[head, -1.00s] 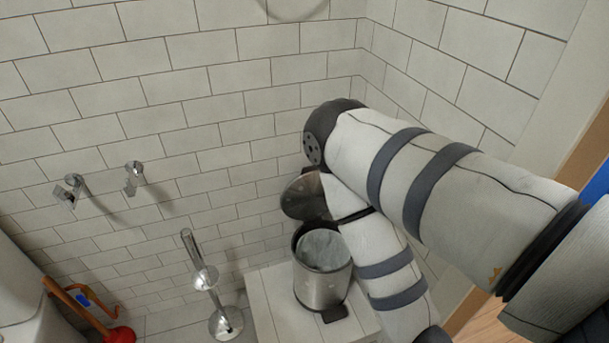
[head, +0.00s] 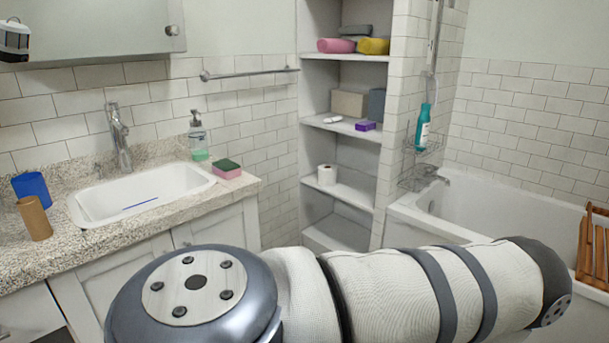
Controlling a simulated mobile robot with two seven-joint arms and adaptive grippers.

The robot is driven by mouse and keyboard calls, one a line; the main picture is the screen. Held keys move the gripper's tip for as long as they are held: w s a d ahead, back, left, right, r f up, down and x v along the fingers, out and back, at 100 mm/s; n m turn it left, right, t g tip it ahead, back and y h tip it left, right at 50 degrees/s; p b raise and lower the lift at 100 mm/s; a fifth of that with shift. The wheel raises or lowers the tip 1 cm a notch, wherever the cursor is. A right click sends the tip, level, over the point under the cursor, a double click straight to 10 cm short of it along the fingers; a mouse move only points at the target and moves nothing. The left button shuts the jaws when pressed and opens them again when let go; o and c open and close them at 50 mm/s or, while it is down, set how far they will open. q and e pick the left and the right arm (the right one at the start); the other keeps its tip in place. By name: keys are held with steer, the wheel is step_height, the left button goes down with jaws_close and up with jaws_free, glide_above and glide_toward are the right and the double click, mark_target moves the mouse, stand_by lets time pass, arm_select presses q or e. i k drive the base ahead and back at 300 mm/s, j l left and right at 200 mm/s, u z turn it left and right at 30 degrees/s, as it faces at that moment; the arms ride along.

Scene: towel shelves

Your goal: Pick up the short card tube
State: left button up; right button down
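A short brown card tube (head: 34,217) stands upright on the speckled counter (head: 120,238), near the left edge of the head view and left of the sink. A blue cup-like object (head: 32,187) stands just behind it. Neither of my grippers shows in the head view. A large arm of mine crosses the bottom of the view, well to the right of the tube, and its gripper is out of sight.
The white sink (head: 150,192) holds a thin blue item. A soap bottle (head: 197,136) and a sponge (head: 227,169) stand right of it. Shelves (head: 345,190) hold towels, boxes and a paper roll (head: 327,174). A bathtub (head: 445,230) lies at the right.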

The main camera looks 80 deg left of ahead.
mark_target(32, 209)
steer(key=u, duration=4)
